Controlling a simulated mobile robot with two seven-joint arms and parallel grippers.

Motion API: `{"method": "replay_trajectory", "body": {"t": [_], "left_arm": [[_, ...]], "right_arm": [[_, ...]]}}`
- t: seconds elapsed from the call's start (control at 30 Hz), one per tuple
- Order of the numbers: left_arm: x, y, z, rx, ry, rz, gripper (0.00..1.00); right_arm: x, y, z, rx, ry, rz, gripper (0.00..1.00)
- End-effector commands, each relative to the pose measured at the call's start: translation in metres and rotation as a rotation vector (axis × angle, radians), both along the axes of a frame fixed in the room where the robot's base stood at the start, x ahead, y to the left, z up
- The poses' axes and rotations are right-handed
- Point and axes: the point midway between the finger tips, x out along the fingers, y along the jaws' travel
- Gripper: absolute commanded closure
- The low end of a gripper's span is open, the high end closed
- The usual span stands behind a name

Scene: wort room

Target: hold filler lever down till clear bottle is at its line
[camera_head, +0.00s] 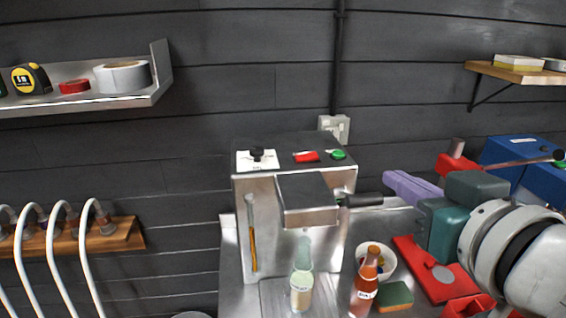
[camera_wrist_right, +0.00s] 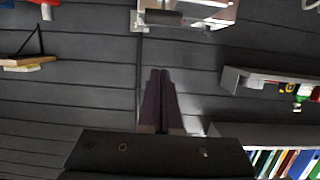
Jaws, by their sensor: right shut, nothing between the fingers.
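The filler (camera_head: 262,205) is a steel box with a dark top and a protruding head (camera_head: 305,200). Its lever (camera_head: 362,199) has a black grip sticking out to the right of the head. The clear bottle (camera_head: 302,262), pale green with a cream label, stands upright below the head; I cannot make out its line or fill level. My right gripper (camera_head: 388,175) has lavender fingers, shut and empty, near the outer end of the lever grip and slightly above it in the picture; contact cannot be told. The fingers also show closed in the right wrist view (camera_wrist_right: 160,73). My left gripper is not in view.
A red-brown bottle (camera_head: 366,286) stands right of the clear one, beside a white bowl (camera_head: 388,262) and a green-topped sponge (camera_head: 395,297). A red tray (camera_head: 430,262) and a blue machine (camera_head: 520,160) lie right. A shelf (camera_head: 90,98) hangs upper left.

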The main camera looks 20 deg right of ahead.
Motion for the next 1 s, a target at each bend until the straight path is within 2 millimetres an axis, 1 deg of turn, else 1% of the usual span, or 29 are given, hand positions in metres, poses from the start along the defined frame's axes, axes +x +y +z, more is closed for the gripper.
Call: {"method": "replay_trajectory", "body": {"t": [0.17, 0.3, 0.6, 0.67, 0.77, 0.9, 1.0], "left_arm": [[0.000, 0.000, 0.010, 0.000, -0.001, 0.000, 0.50], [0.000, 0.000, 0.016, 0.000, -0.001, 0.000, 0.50], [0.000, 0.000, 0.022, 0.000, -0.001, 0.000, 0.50], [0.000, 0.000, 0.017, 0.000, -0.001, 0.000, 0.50], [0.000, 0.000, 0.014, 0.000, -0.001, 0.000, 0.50], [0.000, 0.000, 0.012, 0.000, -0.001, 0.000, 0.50], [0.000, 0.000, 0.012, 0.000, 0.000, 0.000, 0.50]], "right_arm": [[0.021, -0.005, -0.002, -0.003, 0.000, 0.000, 1.00], [0.045, -0.011, -0.008, -0.004, 0.001, -0.001, 1.00], [0.094, -0.023, -0.023, -0.002, 0.001, 0.000, 1.00], [0.084, -0.020, -0.038, 0.001, 0.006, -0.001, 1.00], [0.077, -0.019, -0.049, 0.000, 0.005, -0.001, 1.00], [0.071, -0.017, -0.056, 0.000, 0.003, -0.001, 1.00], [0.069, -0.017, -0.058, 0.000, 0.002, -0.001, 1.00]]}}
